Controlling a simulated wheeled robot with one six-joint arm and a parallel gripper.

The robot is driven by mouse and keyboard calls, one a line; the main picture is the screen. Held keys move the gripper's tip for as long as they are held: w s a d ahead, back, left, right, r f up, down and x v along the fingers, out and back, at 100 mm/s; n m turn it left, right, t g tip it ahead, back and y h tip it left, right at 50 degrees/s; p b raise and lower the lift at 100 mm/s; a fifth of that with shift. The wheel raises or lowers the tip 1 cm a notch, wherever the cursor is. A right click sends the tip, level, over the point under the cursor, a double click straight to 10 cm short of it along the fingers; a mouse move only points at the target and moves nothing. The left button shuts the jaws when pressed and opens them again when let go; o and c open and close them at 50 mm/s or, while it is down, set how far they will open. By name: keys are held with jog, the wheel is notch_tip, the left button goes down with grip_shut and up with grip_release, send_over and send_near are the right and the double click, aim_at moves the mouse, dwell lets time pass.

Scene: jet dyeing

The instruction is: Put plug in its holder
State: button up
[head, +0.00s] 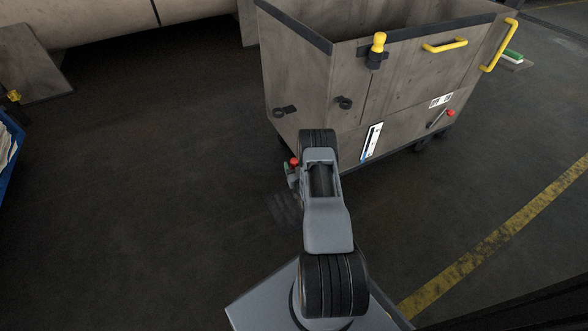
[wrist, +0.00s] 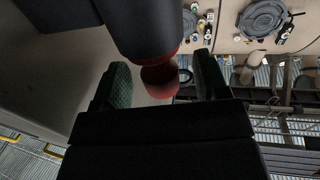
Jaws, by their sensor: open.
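A dark grey cylinder with a red knob (wrist: 160,78), which may be the plug, shows in the wrist view. Its knob appears between my gripper's two green-padded fingers (wrist: 162,82); I cannot tell if they touch it. The gripper is open. In the head view my arm mostly hides the gripper, and a small red knob (head: 294,161) shows at the arm's left side. I cannot tell which is the plug's holder.
The grey cart (head: 315,75) stands ahead, with a yellow-handled piece (head: 378,44) in a black clip, yellow handles (head: 445,45) and a red-knobbed lever (head: 450,113). A blue bin (head: 8,145) is at the far left.

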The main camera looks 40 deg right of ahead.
jog(key=shift+b+x, duration=0.35)
jog(key=shift+x, duration=1.05)
jog(key=c, duration=1.1)
jog(key=shift+o, duration=0.2)
